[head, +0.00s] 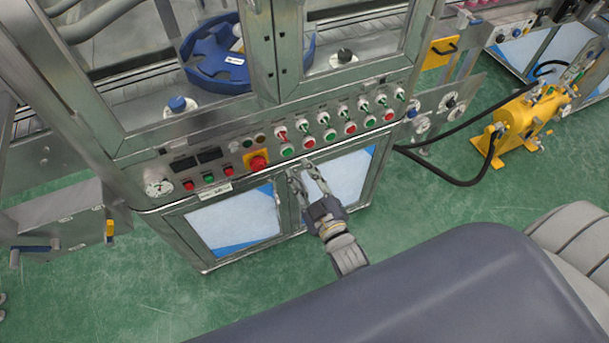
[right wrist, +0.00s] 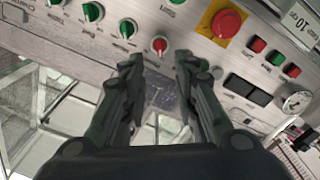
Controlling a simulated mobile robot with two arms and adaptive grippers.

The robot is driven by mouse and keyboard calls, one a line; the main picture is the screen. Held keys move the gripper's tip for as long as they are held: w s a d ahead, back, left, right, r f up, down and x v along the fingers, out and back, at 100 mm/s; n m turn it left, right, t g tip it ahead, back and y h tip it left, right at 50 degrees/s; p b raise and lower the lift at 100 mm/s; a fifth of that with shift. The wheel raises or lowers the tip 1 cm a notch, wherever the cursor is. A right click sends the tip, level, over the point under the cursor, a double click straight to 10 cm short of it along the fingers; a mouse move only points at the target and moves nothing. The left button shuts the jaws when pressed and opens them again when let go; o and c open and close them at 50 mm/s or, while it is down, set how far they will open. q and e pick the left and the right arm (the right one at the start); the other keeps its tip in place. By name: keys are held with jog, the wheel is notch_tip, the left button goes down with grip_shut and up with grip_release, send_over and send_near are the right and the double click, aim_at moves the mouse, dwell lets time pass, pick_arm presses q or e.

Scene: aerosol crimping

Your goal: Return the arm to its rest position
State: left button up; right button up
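My right gripper (head: 303,172) is in front of the control panel of a metal machine, near the top of the cabinet doors. In the right wrist view its two fingers (right wrist: 158,68) stand apart with nothing between them, so it is open and empty. The control panel (head: 225,170) carries a red emergency stop button (head: 258,163) on a yellow plate, which also shows in the right wrist view (right wrist: 226,23). A red knob (right wrist: 159,45) shows just beyond the fingertips; I cannot tell whether they touch the panel. My left gripper is not in view.
A blue round star-wheel part (head: 215,70) sits behind the machine's frame. A yellow pump unit (head: 530,120) with black hoses stands on the floor at right. A metal box (head: 60,220) juts out at left.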

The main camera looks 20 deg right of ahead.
jog(key=shift+s, duration=0.3)
dwell(0.4)
jog(key=s+a+f+m+g, duration=0.1)
jog(key=s+f+g, duration=0.5)
jog(key=f, duration=0.9)
jog(key=s+a+f+m+g, duration=0.1)
jog(key=s+f+g, duration=0.2)
jog(key=s+f, duration=0.85)
jog(key=s+d+f+m+g, duration=0.1)
jog(key=s+d+f+g, duration=0.3)
jog(key=s+f, duration=0.4)
jog(key=s+d+f+m+g, duration=0.1)
jog(key=s+d+f+g, duration=0.3)
jog(key=s+f, duration=0.5)
jog(key=s, duration=0.4)
jog(key=shift+s+f+h, duration=0.15)
jog(key=shift+f+h, duration=0.05)
jog(key=shift+h, duration=0.1)
